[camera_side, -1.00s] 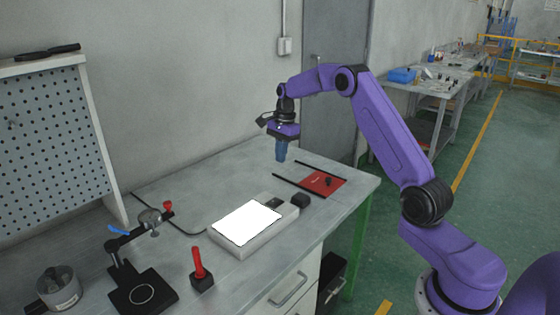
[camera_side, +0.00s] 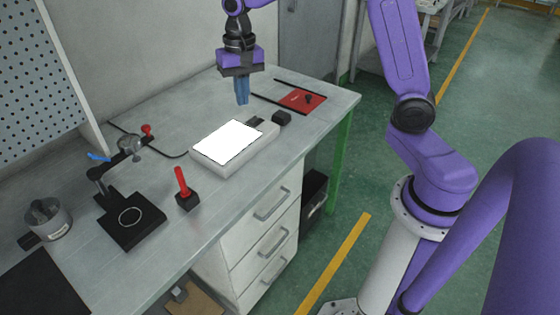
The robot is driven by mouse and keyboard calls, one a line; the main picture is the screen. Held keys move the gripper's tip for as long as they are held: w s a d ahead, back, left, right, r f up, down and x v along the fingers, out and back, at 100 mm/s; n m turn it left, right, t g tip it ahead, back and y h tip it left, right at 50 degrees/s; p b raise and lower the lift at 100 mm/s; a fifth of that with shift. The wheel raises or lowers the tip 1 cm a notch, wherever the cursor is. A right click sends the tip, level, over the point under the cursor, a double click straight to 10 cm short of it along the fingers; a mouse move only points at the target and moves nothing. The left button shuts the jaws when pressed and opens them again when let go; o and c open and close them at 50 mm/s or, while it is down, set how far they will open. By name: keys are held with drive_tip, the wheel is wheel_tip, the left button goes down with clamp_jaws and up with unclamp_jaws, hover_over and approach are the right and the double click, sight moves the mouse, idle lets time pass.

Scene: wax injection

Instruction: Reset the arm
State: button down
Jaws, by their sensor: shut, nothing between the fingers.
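My gripper (camera_side: 242,91) hangs from my purple arm, pointing down above the back part of the grey workbench. Its blue fingers are shut with nothing between them. It is above and clear of the bench top, behind the bright white light panel (camera_side: 232,141) as seen here.
A black stand with a clamp (camera_side: 130,218), a red-handled tool in a black block (camera_side: 186,192) and a metal cup (camera_side: 47,219) stand at the front left. A small black block (camera_side: 281,118) sits beside the panel. A pegboard (camera_side: 40,80) stands at the left.

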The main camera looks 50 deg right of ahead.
drive_tip(key=s+a+r+n, duration=0.1)
drive_tip(key=s+a+n, duration=0.2)
drive_tip(key=s+n, duration=0.35)
drive_tip(key=s+a+n, duration=0.2)
drive_tip(key=s+n, duration=0.1)
drive_tip(key=s, duration=0.7)
drive_tip(key=s+d+f+n, duration=0.1)
drive_tip(key=s+d+n, duration=0.1)
drive_tip(key=s+n, duration=0.35)
drive_tip(key=s+d+f+n, duration=0.1)
drive_tip(key=s+d+n, duration=0.15)
drive_tip(key=s, duration=0.55)
drive_tip(key=w+a+r+m, duration=0.1)
drive_tip(key=w+a+m, duration=0.1)
drive_tip(key=w+m, duration=0.35)
drive_tip(key=w+a+r+m, duration=0.1)
drive_tip(key=w+a+m, duration=0.2)
drive_tip(key=w, duration=0.6)
drive_tip(key=m+y, duration=0.2)
drive_tip(key=m, duration=1.9)
hover_over(254, 120)
drive_tip(key=d, duration=0.4)
drive_tip(key=d+x, duration=0.2)
drive_tip(key=x, duration=1.9)
drive_tip(key=shift+w+f, duration=0.1)
drive_tip(key=shift+w, duration=0.2)
